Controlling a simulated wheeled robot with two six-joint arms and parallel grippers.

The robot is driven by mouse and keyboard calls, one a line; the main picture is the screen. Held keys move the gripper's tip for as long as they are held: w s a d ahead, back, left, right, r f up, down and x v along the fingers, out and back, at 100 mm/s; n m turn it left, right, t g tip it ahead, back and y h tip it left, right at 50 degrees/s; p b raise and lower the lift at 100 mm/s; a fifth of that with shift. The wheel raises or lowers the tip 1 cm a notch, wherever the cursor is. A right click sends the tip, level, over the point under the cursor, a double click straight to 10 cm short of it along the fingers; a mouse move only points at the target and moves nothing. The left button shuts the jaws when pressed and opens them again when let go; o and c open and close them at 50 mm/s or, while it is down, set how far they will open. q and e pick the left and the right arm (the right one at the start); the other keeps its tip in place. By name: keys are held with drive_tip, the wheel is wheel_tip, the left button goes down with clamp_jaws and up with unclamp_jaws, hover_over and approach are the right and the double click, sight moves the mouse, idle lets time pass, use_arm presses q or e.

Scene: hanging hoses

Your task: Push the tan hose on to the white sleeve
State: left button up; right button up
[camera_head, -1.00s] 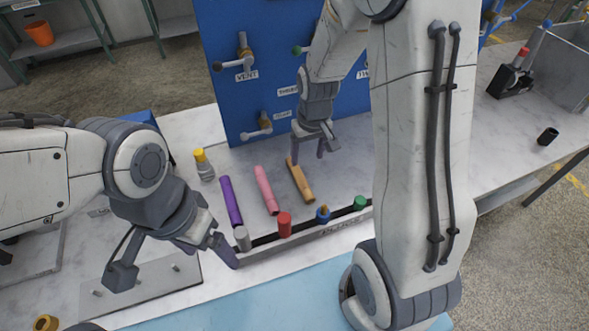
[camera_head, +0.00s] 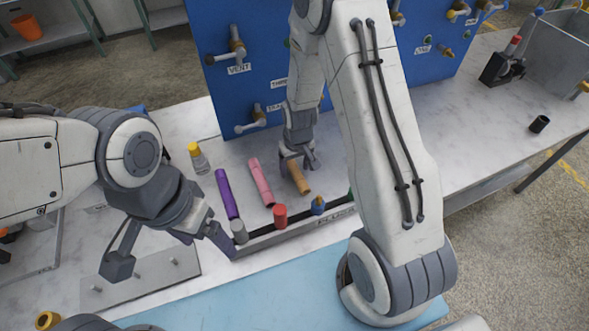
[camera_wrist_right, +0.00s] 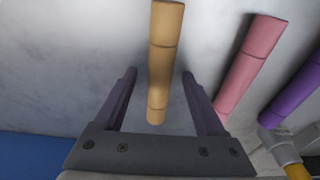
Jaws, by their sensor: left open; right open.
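The tan hose (camera_head: 301,180) lies on the grey worktop, to the right of the pink hose. In the right wrist view it (camera_wrist_right: 165,50) runs lengthwise into the gap between my right fingers. My right gripper (camera_head: 300,160) is open at the hose's far end, one finger to each side; it also shows in the right wrist view (camera_wrist_right: 159,76). I see no clear grip or contact. My left gripper (camera_head: 172,258) is open and empty, low at the left near the rack's end. I cannot pick out the white sleeve with certainty.
Pink (camera_head: 261,183) and purple (camera_head: 227,194) hoses lie left of the tan one. A rack with a grey (camera_head: 239,232), a red (camera_head: 280,216) and a blue (camera_head: 318,205) piece stands in front. The blue valve panel (camera_head: 245,95) rises behind. A yellow-capped bottle (camera_head: 199,158) stands left.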

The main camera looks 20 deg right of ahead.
clamp_jaws()
drive_tip(key=shift+r, duration=0.1)
